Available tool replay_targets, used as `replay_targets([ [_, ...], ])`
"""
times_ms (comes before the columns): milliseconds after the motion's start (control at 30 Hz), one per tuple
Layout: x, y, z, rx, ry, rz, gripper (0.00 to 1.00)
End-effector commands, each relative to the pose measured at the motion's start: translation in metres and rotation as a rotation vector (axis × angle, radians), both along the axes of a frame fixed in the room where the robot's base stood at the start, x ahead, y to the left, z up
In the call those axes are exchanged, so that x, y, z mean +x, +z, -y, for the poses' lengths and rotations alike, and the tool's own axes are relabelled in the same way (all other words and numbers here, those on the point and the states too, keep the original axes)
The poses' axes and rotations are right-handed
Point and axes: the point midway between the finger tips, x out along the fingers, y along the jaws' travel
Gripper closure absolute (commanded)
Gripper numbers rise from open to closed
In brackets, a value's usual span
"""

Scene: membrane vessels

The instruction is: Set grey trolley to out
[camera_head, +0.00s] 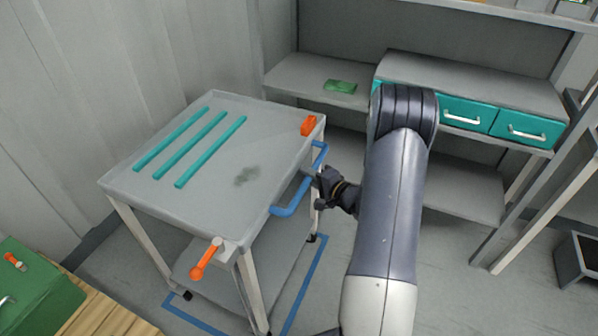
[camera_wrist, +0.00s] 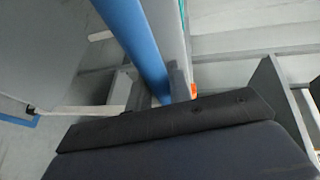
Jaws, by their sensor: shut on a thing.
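The grey trolley (camera_head: 225,158) stands left of centre in the head view, with three teal strips on its top and a dark smudge. A blue handle (camera_head: 292,198) runs along its right side. My gripper (camera_head: 319,187) is at the middle of this handle and shut on it. An orange lever (camera_head: 205,260) sticks out at the trolley's front corner. An orange block (camera_head: 308,125) sits at its far right corner.
A blue outline (camera_head: 303,285) marks the floor beneath the trolley. A grey shelf unit with teal drawers (camera_head: 463,118) stands behind, with a green item (camera_head: 340,86) on it. A green box (camera_head: 38,285) is at lower left. Floor between trolley and shelves is open.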

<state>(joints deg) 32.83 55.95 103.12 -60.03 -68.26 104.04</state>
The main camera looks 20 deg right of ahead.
Motion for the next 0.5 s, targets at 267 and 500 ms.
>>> replay_targets([
  [267, -0.0038, -0.0014, 0.0025, -0.001, 0.002, -0.003, 1.0],
  [500, -0.0036, -0.0013, 0.0024, -0.001, 0.003, -0.003, 0.74],
])
